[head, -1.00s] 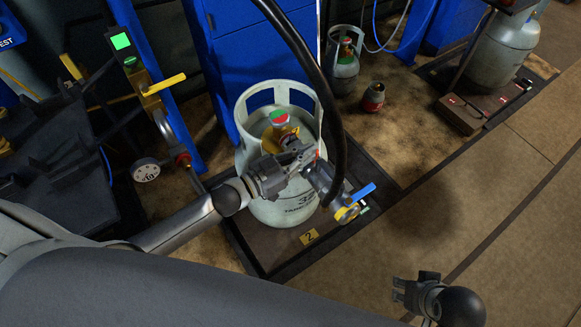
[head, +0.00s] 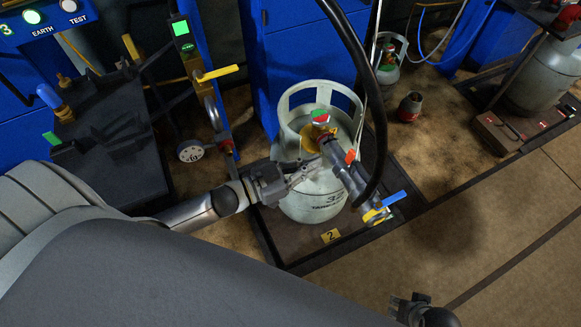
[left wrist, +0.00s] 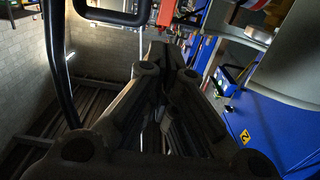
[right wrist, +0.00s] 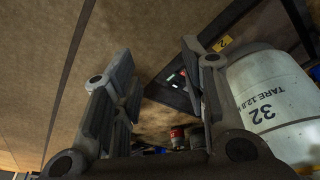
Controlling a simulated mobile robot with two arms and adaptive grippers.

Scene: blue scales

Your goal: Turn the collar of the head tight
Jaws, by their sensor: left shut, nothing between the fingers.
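The filling head (head: 350,178) is a grey fitting with a blue lever, a yellow part and a red tab. Its upper end meets the brass valve (head: 313,141) of the pale grey cylinder (head: 310,205), whose valve top is red and green. The collar seems to be the grey ring (head: 333,149) at that end; how tight it is cannot be seen. My left gripper (head: 308,172) is shut and empty, just left of and below the head. Its closed fingers show in the left wrist view (left wrist: 165,75). My right gripper (right wrist: 160,90) is open and empty, low right of the cylinder.
A black hose (head: 358,60) hangs down to the head. The cylinder stands on a dark scale platform (head: 300,248) marked 2. A yellow-handled post with a gauge (head: 191,151) stands left. A small red-grey cylinder (head: 409,107) is behind.

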